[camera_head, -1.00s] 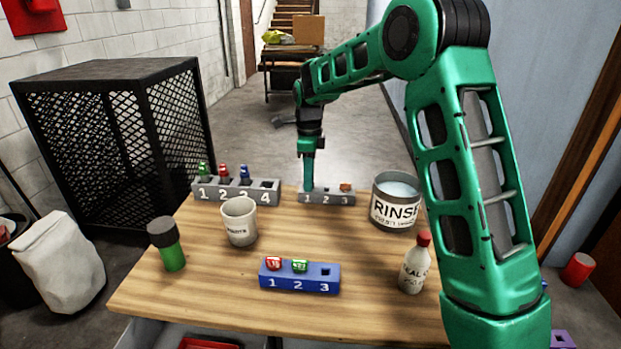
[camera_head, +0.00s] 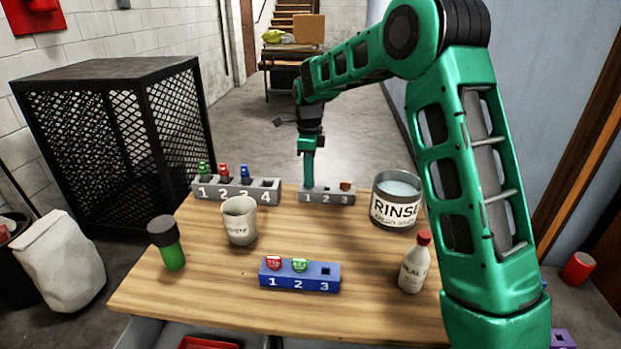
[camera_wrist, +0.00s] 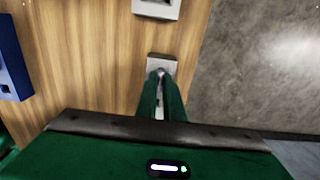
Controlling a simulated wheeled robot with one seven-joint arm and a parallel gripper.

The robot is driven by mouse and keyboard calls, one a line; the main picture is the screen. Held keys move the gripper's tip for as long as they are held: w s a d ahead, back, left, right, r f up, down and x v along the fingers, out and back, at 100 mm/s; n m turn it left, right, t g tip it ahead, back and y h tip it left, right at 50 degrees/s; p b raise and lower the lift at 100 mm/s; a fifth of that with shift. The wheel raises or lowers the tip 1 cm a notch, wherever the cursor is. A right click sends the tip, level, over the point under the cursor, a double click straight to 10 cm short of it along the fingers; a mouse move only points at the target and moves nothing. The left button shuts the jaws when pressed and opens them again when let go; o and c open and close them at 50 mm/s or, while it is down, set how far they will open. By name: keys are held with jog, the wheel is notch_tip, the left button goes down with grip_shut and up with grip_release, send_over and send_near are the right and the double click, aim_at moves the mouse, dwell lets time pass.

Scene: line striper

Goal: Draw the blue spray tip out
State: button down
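My gripper (camera_head: 309,186) points down at slot 1 of the small grey rack (camera_head: 328,198), numbered 1 to 3. In the wrist view, the fingertips (camera_wrist: 161,74) are close together over the rack's end (camera_wrist: 164,60). A small pale spot shows between them; I cannot tell whether they grip anything. No blue tip is visible there, and the fingers cover the slot. A small blue-topped piece (camera_head: 245,172) stands in slot 3 of the longer grey rack (camera_head: 236,191), beside red and green ones. Slot 4 looks empty.
A blue rack (camera_head: 300,284) holds red and green pieces in slots 1 and 2; slot 3 is empty. A rinse can (camera_head: 396,210), a white bottle (camera_head: 414,265), a pale cup (camera_head: 239,225) and a green dark-capped container (camera_head: 167,245) stand on the wooden table (camera_head: 220,290).

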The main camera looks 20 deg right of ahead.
jog(key=shift+w+r, duration=0.25)
jog(key=shift+r, duration=0.55)
jog(key=shift+r, duration=2.3)
